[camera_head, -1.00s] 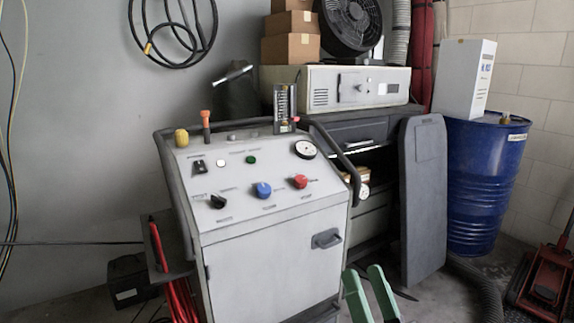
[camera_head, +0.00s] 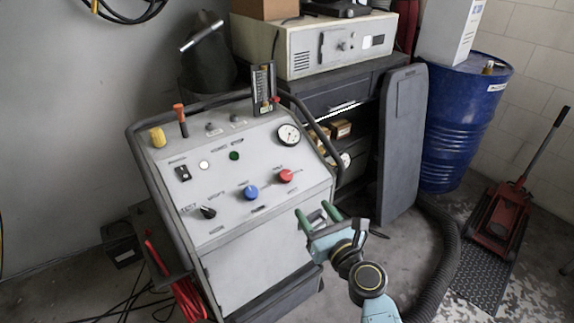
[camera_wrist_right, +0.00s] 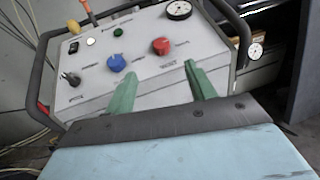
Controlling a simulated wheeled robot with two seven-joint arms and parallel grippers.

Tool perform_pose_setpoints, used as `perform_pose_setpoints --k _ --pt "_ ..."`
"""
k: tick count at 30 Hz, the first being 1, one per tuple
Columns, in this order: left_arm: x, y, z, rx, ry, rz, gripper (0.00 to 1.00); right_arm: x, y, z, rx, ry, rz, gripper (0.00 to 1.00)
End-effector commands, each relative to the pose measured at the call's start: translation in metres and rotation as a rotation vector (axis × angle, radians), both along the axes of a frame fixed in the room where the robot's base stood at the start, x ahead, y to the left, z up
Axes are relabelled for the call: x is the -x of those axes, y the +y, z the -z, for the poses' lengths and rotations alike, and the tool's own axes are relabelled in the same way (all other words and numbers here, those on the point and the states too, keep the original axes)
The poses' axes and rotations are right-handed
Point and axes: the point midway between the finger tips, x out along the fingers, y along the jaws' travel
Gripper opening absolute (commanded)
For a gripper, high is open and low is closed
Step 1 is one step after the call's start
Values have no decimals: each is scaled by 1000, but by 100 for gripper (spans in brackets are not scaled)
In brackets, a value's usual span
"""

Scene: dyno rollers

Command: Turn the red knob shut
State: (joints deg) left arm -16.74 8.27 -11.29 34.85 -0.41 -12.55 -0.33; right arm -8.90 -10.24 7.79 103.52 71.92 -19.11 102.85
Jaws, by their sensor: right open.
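The red knob (camera_head: 286,176) is on the sloped panel of a grey wheeled machine (camera_head: 215,225), right of a blue knob (camera_head: 251,192) and below a round gauge. My right gripper (camera_head: 316,212) is open and empty, with green fingers, in front of the machine, below and to the right of the red knob and apart from it. In the right wrist view the red knob (camera_wrist_right: 161,46) shows beyond the two fingers (camera_wrist_right: 160,88), between them and nearer the right one. The blue knob (camera_wrist_right: 116,63) shows beyond the left finger. My left gripper is not in view.
A black handle bar (camera_head: 308,128) curves along the panel's right edge. A dark grey board (camera_head: 401,140) and a black hose (camera_head: 440,260) stand to the right, with a blue drum (camera_head: 462,120) behind. A red floor jack (camera_head: 497,222) lies at far right.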

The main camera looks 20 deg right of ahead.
Motion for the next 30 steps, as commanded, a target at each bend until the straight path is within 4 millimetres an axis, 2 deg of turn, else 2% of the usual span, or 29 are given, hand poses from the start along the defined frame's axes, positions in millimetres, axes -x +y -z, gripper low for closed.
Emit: perform_pose_setpoints --k 1,8,11,21,26,30 --pt "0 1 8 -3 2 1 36 0 0 8 -7 2 -1 55" --pt "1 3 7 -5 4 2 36 -8 1 7 -10 1 -1 55" --pt "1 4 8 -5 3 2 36 -21 3 6 -8 -1 -1 55" --pt "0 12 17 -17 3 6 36 -87 14 6 -5 -2 -1 55" --pt "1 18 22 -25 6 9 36 -112 18 7 -6 0 -2 55" --pt "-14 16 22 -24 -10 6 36 -126 20 7 -5 0 -1 55"
